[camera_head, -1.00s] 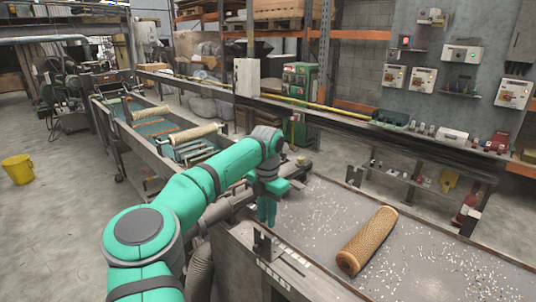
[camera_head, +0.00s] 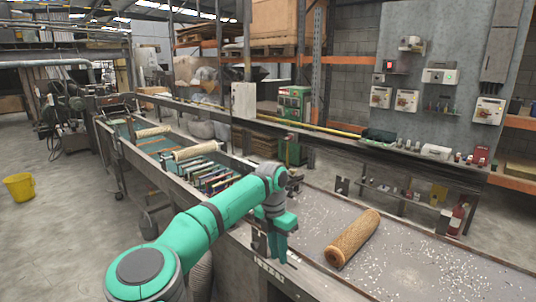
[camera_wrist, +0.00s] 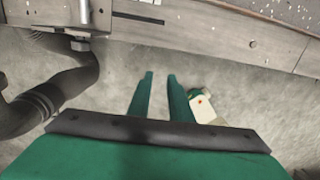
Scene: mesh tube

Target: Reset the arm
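My green arm reaches from the lower left of the head view, with my gripper (camera_head: 280,250) pointing down by the near edge of the speckled metal table (camera_head: 420,262). In the wrist view my gripper (camera_wrist: 159,78) shows two green fingers with a gap between them. Nothing is between them; bare floor shows beyond. A tan mesh tube (camera_head: 353,238) lies on the table to the right of my gripper, apart from it.
A conveyor frame (camera_head: 160,150) with rollers runs back to the left. A yellow bucket (camera_head: 19,187) stands on the floor at far left. A control panel (camera_head: 435,90) and a shelf with small items are behind the table. Dark hoses (camera_wrist: 60,90) show in the wrist view.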

